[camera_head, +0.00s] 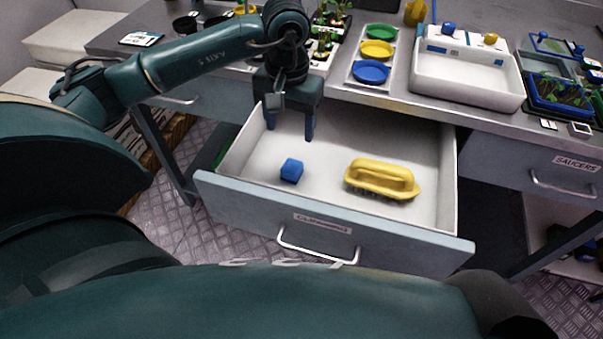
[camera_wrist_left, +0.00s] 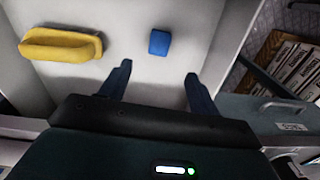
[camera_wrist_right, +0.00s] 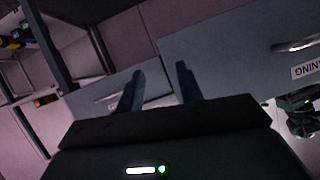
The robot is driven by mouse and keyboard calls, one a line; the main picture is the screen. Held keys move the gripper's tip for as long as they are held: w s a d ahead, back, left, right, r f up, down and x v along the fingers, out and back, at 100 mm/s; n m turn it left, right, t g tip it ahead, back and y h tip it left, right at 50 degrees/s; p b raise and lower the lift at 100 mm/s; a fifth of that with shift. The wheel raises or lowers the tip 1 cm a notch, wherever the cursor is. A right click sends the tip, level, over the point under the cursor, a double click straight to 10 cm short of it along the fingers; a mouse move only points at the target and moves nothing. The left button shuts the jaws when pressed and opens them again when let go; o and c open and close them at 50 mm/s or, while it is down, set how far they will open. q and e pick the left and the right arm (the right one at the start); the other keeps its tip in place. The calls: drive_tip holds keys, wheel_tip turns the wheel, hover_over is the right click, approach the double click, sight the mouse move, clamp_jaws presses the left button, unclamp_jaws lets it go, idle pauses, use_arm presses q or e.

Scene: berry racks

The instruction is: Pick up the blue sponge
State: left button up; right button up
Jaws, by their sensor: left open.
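The blue sponge (camera_head: 291,170) is a small block lying on the white floor of the open drawer (camera_head: 334,223), left of its middle. It also shows in the left wrist view (camera_wrist_left: 159,42), ahead of the fingertips and between their lines. My left gripper (camera_head: 290,135) is open and empty, pointing down above the drawer, behind the sponge in the head view and apart from it. In the left wrist view its two fingers (camera_wrist_left: 158,76) are spread. My right gripper (camera_wrist_right: 159,70) shows only in the right wrist view, fingers apart with nothing between them.
A yellow-handled brush (camera_head: 382,178) lies in the drawer to the right of the sponge. The drawer walls surround both. The worktop behind holds a white sink (camera_head: 467,80) and a tray of coloured saucers (camera_head: 371,72). A closed drawer labelled SAUCERS (camera_head: 530,172) is at right.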

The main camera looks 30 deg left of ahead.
sight(292, 165)
use_arm(q)
wheel_tip(292, 165, down, 13)
drive_tip(key=shift+r, duration=0.1)
idle(0.5)
drive_tip(key=shift+c, duration=0.4)
drive_tip(key=c, duration=1)
drive_tip(key=shift+o, duration=0.2)
wheel_tip(292, 165, up, 10)
